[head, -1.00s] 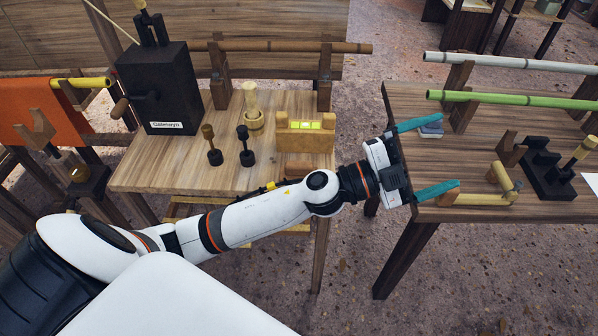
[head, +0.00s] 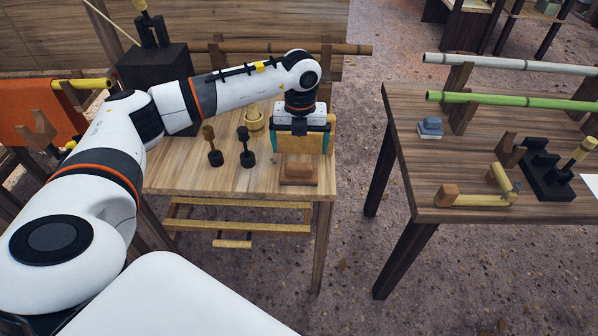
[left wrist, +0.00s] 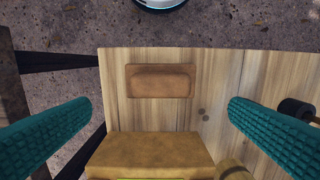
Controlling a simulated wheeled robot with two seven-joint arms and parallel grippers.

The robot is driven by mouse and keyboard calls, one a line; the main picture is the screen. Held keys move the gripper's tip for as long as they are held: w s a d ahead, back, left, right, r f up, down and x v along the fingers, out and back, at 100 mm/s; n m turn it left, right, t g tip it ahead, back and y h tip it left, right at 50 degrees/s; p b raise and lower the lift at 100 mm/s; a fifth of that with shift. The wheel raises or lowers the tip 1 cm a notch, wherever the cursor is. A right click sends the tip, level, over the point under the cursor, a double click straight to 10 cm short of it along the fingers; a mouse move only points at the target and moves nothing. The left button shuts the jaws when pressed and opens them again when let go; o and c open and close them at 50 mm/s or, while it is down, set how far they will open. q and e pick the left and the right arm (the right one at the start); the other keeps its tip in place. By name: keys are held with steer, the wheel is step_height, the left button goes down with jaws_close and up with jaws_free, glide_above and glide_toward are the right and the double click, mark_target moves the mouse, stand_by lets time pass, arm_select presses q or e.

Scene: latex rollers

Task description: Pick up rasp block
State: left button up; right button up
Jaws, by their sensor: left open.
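A brown rounded block on a thin base, apparently the rasp block (head: 298,172), lies flat near the front right of the left wooden table. It also shows in the left wrist view (left wrist: 160,82), lying beyond the wooden box. My left gripper (head: 302,145) points down over this table, with its teal fingers wide apart and nothing held between them. In the left wrist view the open fingers (left wrist: 160,108) frame the block from both sides, apart from it. My right gripper is not in view.
A yellowish wooden box (left wrist: 150,152) stands close behind the block. Dark pegs (head: 247,155) and a light wooden pestle-like piece (head: 255,122) stand to its left. The right table (head: 440,165) holds a grey-blue block (head: 430,127) and a dark stepped stand (head: 548,172). Open floor separates the tables.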

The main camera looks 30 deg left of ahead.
mark_target(299, 165)
arm_select(q)
step_height(299, 165, down, 4)
steer(key=shift+r, duration=0.2)
steer(key=shift+s+d+f+p, duration=0.1)
steer(key=shift+s+f+p, duration=0.1)
steer(key=shift+f+p, duration=0.35)
steer(key=f, duration=0.3)
steer(key=shift+s+f+p, duration=0.2)
steer(key=shift+f+p, duration=0.15)
steer(key=shift+f, duration=0.4)
steer(key=shift+c, duration=0.3)
steer(key=shift+w+r, duration=0.1)
steer(key=c, duration=1)
step_height(299, 165, up, 10)
steer(key=shift+r+b, duration=0.1)
steer(key=shift+b, duration=0.65)
